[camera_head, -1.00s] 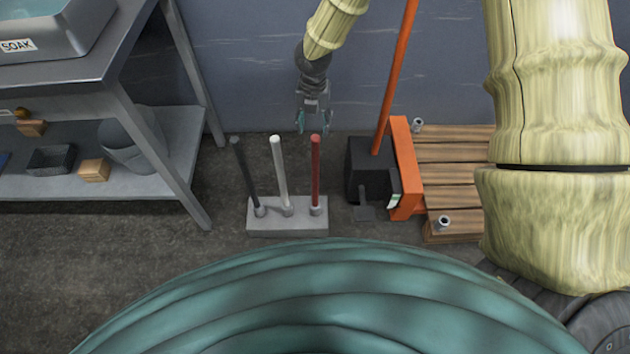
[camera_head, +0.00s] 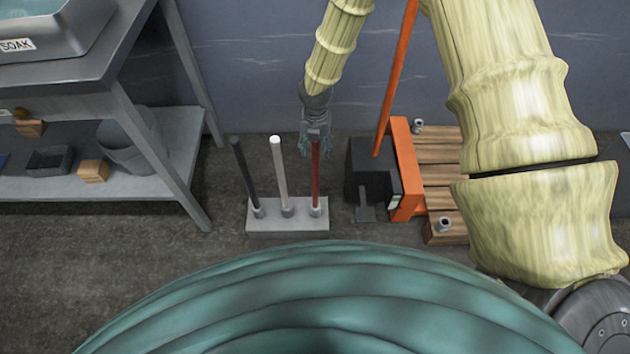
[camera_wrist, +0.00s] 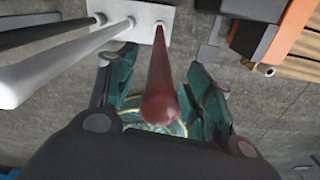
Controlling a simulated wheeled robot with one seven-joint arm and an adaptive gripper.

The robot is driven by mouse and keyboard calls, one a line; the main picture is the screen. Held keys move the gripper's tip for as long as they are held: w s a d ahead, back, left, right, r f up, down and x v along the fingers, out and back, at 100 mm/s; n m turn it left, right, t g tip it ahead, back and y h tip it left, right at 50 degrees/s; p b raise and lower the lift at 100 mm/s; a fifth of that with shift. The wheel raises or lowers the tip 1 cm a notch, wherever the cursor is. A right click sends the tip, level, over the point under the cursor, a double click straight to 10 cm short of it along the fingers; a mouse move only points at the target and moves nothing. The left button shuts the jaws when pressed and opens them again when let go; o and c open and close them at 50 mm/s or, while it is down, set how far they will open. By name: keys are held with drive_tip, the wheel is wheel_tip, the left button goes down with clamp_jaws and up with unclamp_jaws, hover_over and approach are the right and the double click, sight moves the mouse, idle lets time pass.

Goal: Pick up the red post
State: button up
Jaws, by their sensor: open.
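The red post (camera_head: 315,184) stands upright in the right socket of a grey base block (camera_head: 270,229) on the floor. In the wrist view the red post (camera_wrist: 160,90) rises toward the camera, with its top between the two fingers of my gripper (camera_wrist: 163,108). The fingers are open, one on each side of the post, with a gap visible on both sides. In the head view my gripper (camera_head: 316,150) is at the post's upper end and hides its top. A white post (camera_head: 280,172) and a dark grey post (camera_head: 246,178) stand in the same block to the left.
The white post (camera_wrist: 60,65) runs close to my left finger in the wrist view. An orange and black pallet jack (camera_head: 372,170) with a wooden pallet (camera_head: 440,180) stands right. A metal table (camera_head: 105,75) with a lower shelf stands left.

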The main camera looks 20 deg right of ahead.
drive_tip(key=shift+f, duration=0.1)
clamp_jaws()
idle(0.3)
